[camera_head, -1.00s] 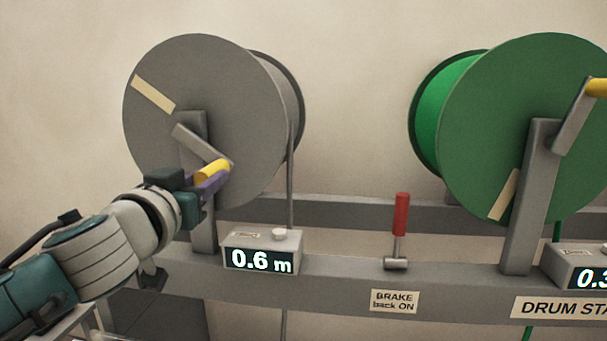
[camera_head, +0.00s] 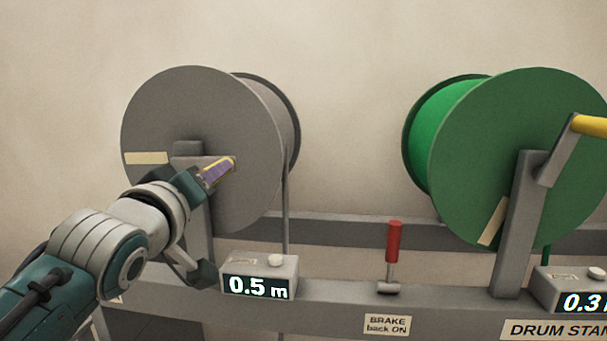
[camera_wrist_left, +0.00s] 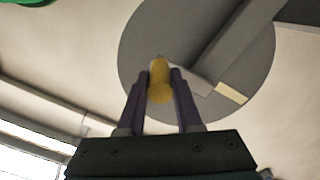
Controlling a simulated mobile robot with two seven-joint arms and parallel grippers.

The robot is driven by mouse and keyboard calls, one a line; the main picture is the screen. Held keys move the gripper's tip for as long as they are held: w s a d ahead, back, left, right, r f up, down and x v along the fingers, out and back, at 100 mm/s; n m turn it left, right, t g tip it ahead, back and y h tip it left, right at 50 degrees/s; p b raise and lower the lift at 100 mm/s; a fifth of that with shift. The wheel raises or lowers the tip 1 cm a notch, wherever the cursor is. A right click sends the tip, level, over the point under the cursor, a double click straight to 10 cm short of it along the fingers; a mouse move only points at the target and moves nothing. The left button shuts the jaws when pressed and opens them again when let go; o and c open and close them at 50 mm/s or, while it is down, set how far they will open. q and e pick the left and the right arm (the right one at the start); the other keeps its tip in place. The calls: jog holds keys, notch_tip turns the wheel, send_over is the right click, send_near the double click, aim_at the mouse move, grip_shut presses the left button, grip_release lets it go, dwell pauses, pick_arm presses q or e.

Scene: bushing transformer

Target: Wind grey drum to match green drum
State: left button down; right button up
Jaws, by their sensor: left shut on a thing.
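The grey drum (camera_head: 235,190) stands at left in the head view, its pale tape mark (camera_head: 146,158) at the left of the face. My left gripper (camera_head: 218,171) is shut on the yellow handle of the grey crank, which also shows in the left wrist view as the yellow handle (camera_wrist_left: 159,82) between the fingers (camera_wrist_left: 160,95). The grey drum's counter (camera_head: 258,278) reads 0.5 m. The green drum (camera_head: 500,150) is at right, its tape mark (camera_head: 492,221) low on the face. Its counter (camera_head: 575,290) is cut off and starts with 0.3. My right gripper is not in view.
A red brake lever (camera_head: 393,243) stands upright on the stand rail (camera_head: 330,305) between the drums, above a label (camera_head: 387,324) reading "BRAKE back ON". The green drum's crank with its yellow handle (camera_head: 590,126) juts out at right. Bare wall lies behind.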

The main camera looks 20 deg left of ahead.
pick_arm(q)
jog(key=r+n+p, duration=0.3)
jog(key=r, duration=0.1)
jog(key=shift+a+n, duration=0.3)
jog(key=shift+n, duration=0.1)
jog(key=s+a+r+n+p, duration=0.1)
jog(key=a+r+n+p, duration=0.3)
jog(key=n, duration=0.4)
jog(key=shift+r+p, duration=0.15)
jog(key=shift+p, duration=0.4)
jog(key=shift+a, duration=0.15)
jog(key=c, duration=0.6)
grip_release()
jog(key=shift+s, duration=0.1)
jog(key=b+v, duration=0.1)
jog(key=v, duration=0.9)
